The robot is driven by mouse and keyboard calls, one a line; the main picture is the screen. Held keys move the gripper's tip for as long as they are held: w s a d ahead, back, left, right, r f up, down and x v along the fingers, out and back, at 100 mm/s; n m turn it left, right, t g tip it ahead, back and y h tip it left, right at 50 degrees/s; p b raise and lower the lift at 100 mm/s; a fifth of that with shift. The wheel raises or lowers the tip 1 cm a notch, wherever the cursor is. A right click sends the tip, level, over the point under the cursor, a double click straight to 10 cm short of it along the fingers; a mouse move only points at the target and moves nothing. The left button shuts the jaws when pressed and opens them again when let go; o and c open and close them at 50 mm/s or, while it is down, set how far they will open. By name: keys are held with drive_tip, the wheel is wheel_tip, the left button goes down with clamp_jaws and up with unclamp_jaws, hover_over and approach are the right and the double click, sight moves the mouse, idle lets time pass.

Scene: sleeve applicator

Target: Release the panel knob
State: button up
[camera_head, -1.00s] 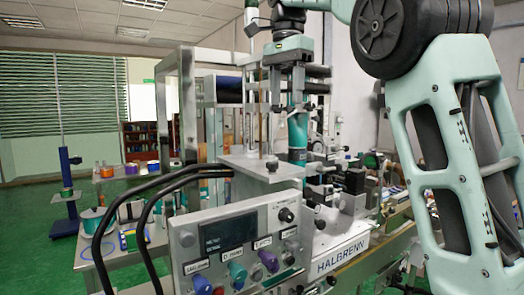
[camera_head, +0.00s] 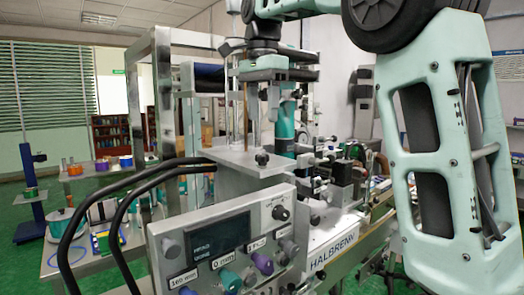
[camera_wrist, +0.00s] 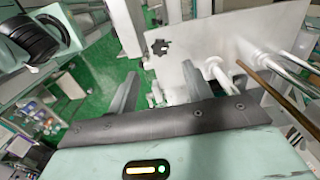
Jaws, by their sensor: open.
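The control panel (camera_head: 190,225) stands at the lower middle of the head view. Which one is the panel knob I cannot tell. My gripper (camera_head: 262,103) hangs above and behind the panel, apart from all knobs. In the wrist view my gripper (camera_wrist: 160,85) has its two fingers spread, with nothing held between them. The knobs are not recognisable there.
A metal plate (camera_head: 235,158) lies below my gripper, with upright rods and a teal cylinder (camera_head: 285,128) close by. Black cables (camera_head: 115,185) loop left of the panel. A side table (camera_head: 75,262) stands at left. Green floor shows between the stands.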

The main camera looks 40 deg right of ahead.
sight(262, 154)
wheel_tip(262, 154, down, 9)
drive_tip(key=shift+p, duration=0.45)
drive_tip(key=c, duration=1)
